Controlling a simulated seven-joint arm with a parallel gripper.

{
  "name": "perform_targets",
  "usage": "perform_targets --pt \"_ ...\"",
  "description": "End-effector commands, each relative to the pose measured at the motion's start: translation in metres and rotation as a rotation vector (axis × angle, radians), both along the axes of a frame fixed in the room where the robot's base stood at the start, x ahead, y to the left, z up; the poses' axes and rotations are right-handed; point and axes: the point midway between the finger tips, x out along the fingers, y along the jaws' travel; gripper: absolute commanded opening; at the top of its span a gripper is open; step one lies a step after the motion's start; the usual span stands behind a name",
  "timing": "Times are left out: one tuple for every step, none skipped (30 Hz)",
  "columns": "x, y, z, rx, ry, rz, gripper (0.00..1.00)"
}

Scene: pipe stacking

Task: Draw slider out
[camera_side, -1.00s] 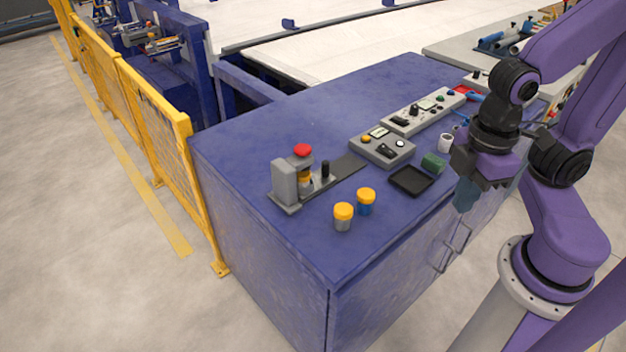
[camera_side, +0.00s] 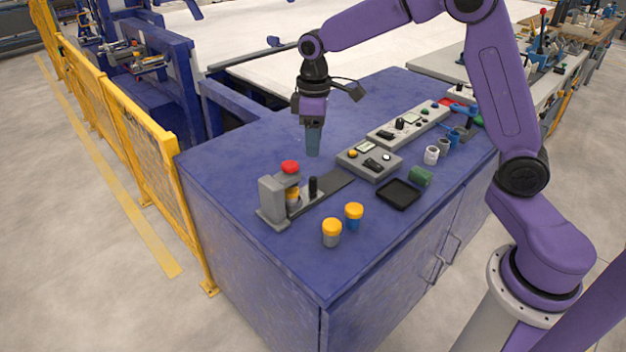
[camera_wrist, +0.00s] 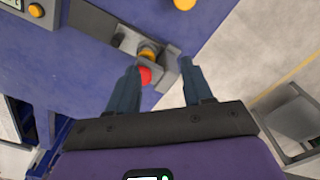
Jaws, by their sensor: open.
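The slider's grey fixture (camera_side: 270,203) stands at the left of the blue cabinet top, with a red button (camera_side: 290,167) on top. A yellow-topped piece (camera_side: 292,194) sits under the button. The slider's black knob (camera_side: 313,187) stands upright just right of it, and a dark strip (camera_side: 335,180) runs off to the right. My gripper (camera_side: 313,153) is open and empty, pointing down above and behind the slider. In the wrist view its fingertips (camera_wrist: 160,67) straddle the red button (camera_wrist: 144,75) in the picture; it touches nothing that I can see. The height gap is hard to judge.
Two yellow-capped cylinders (camera_side: 331,233) stand in front of the fixture. A black tray (camera_side: 399,195), a green block (camera_side: 421,177) and small cups (camera_side: 431,156) lie right. Grey control boxes (camera_side: 369,160) stand behind. The back left of the cabinet top is clear.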

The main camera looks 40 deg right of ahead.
Motion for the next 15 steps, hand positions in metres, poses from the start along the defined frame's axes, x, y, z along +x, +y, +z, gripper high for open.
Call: perform_targets --pt "0.02 -0.013 -0.007 -0.001 0.003 -0.029 0.51" --pt "0.03 -0.021 -0.011 -0.002 0.004 -0.043 0.51" --pt "0.041 -0.03 -0.015 -0.002 0.005 -0.058 0.51" --pt "0.049 -0.037 -0.018 -0.002 0.006 -0.069 0.51" --pt "0.056 -0.044 -0.021 -0.002 0.006 -0.08 0.51" --pt "0.064 -0.052 -0.024 -0.002 0.006 -0.09 0.51" --pt "0.068 -0.058 -0.026 -0.003 0.007 -0.098 0.51" --pt "0.073 -0.062 -0.028 -0.002 0.006 -0.105 0.51" --pt "0.077 -0.068 -0.03 -0.002 0.006 -0.112 0.51" --pt "0.079 -0.071 -0.031 -0.002 0.006 -0.116 0.51" --pt "0.081 -0.073 -0.032 -0.002 0.006 -0.118 0.51" --pt "0.083 -0.075 -0.034 -0.002 0.006 -0.12 0.51" --pt "0.084 -0.077 -0.035 -0.002 0.006 -0.122 0.51" --pt "0.084 -0.077 -0.036 -0.002 0.006 -0.123 0.51" --pt "0.084 -0.078 -0.038 -0.002 0.007 -0.123 0.51"
